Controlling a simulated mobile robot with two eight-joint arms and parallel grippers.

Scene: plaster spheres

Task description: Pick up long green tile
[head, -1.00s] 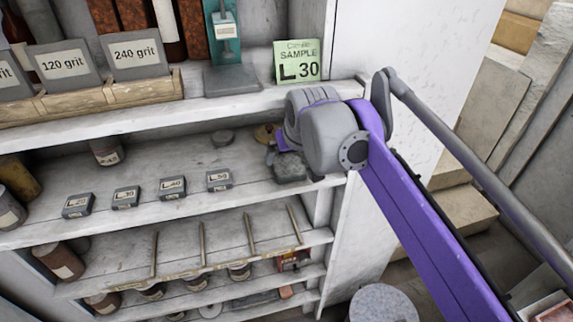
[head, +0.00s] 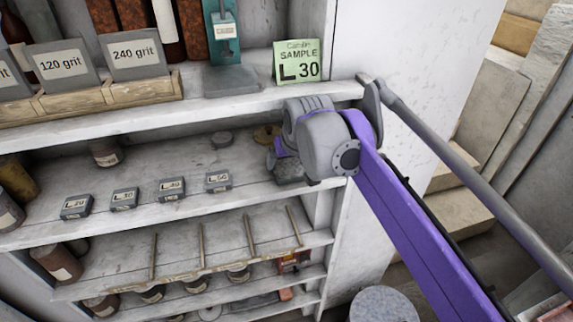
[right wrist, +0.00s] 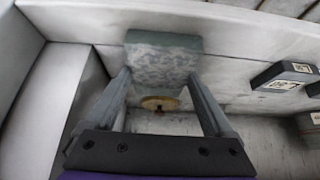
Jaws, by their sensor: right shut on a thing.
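The long green tile (right wrist: 163,60) is a grey-green, mottled block. In the right wrist view it sits between the two fingertips of my right gripper (right wrist: 160,78), which is shut on it. In the head view the tile (head: 289,172) looks dark grey, at the right end of the middle shelf, partly hidden by my right gripper (head: 279,153) and wrist. I cannot tell whether it touches the shelf. My left gripper is not in view.
The upper shelf edge (head: 180,118) runs just above my right wrist, and the cabinet's side wall (head: 390,60) is at right. A round tan disc (right wrist: 160,103) lies close to the tile. Several small labelled blocks, including L.50 (head: 218,181), stand to the left.

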